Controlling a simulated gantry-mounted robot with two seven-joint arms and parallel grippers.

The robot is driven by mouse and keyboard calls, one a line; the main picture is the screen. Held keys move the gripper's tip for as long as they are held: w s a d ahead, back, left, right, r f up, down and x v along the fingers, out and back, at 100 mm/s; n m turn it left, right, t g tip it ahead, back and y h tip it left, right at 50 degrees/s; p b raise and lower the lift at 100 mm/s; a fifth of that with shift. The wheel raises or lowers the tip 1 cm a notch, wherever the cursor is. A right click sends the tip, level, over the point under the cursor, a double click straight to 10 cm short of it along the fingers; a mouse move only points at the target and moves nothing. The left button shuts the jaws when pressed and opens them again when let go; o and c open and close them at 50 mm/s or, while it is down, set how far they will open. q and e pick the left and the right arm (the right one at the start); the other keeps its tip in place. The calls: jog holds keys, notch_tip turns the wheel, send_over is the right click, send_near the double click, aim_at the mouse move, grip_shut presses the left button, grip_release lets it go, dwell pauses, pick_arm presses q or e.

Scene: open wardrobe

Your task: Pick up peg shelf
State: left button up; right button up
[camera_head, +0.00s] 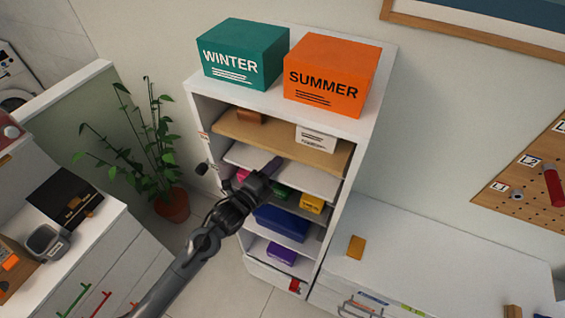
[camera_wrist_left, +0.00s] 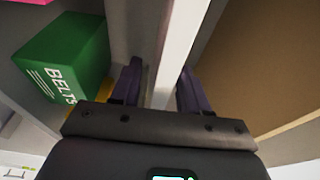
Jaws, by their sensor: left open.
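A white shelf board (camera_head: 315,182), which looks like the peg shelf, lies level inside the open wardrobe, just below a wooden shelf (camera_head: 230,127). My left gripper (camera_head: 273,167) is at the board's front edge, and its arm hides part of the shelves below. In the left wrist view the gripper (camera_wrist_left: 160,90) is open, with one dark purple finger on each side of the white board's edge (camera_wrist_left: 178,50). I cannot tell whether either finger touches it. My right gripper is not in view.
A green BELTS box (camera_wrist_left: 65,55) is close to the left finger in the wrist view. A teal WINTER box (camera_head: 245,55) and an orange SUMMER box (camera_head: 330,75) stand on top of the wardrobe (camera_head: 385,75). A plant (camera_head: 150,150) stands left of it.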

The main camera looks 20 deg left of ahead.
pick_arm(q)
jog(key=shift+w+d, duration=0.15)
jog(key=shift+w, duration=0.35)
jog(key=shift+c, duration=0.4)
grip_shut()
